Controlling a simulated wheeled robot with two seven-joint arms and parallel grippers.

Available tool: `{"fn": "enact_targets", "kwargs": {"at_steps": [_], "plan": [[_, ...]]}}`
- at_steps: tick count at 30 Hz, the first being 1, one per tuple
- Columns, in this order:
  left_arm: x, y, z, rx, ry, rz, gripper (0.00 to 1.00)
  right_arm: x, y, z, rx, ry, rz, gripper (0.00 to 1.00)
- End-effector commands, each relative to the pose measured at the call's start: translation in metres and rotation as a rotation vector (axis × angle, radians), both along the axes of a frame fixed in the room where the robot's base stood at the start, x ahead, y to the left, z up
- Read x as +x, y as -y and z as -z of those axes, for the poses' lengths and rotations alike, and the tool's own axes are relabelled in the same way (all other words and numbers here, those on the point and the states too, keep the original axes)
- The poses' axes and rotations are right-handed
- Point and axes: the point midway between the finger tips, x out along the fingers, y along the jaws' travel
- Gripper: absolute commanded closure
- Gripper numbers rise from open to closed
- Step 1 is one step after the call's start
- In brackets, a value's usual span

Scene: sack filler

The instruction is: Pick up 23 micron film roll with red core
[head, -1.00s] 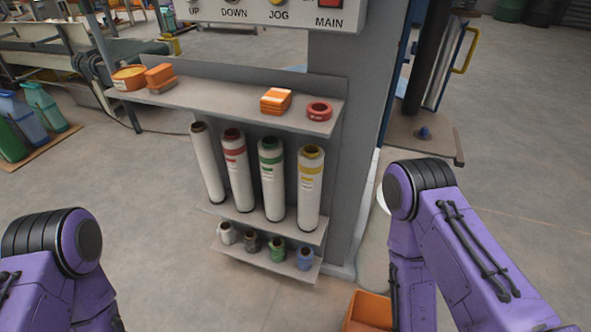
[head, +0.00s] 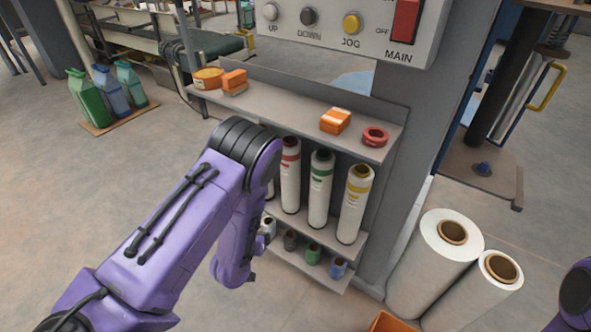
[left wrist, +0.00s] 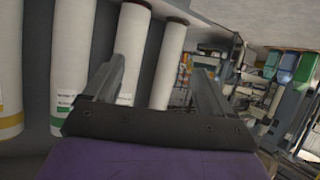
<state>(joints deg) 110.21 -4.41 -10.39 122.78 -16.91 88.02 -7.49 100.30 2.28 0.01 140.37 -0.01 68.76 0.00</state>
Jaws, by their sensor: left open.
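The white film roll with a red core and red label (head: 290,178) stands upright on the rack shelf in the head view, between the green-cored roll (head: 320,190) and a roll mostly hidden by my left arm. My left gripper (left wrist: 156,66) is open and empty in front of the rolls. The left wrist view is upside down. There, the likely red-cored roll (left wrist: 129,48) lies near the left finger, its label hidden. The end roll (left wrist: 168,62) shows between the fingers. In the head view the gripper is mostly hidden behind my arm. My right gripper is out of view.
A yellow-cored roll (head: 355,205) stands at the rack's right. An upper shelf (head: 290,112) overhangs the rolls; small spools (head: 313,254) sit on a lower shelf. Big white rolls (head: 430,265) stand right, near an orange bin (head: 390,323).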

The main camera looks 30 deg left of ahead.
Motion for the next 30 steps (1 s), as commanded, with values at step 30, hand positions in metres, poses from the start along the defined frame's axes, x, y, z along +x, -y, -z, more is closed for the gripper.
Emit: {"fn": "enact_targets", "kwargs": {"at_steps": [30], "plan": [[0.224,0.007,-0.151,0.136,0.435,0.211,0.16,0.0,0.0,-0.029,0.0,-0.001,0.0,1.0]]}}
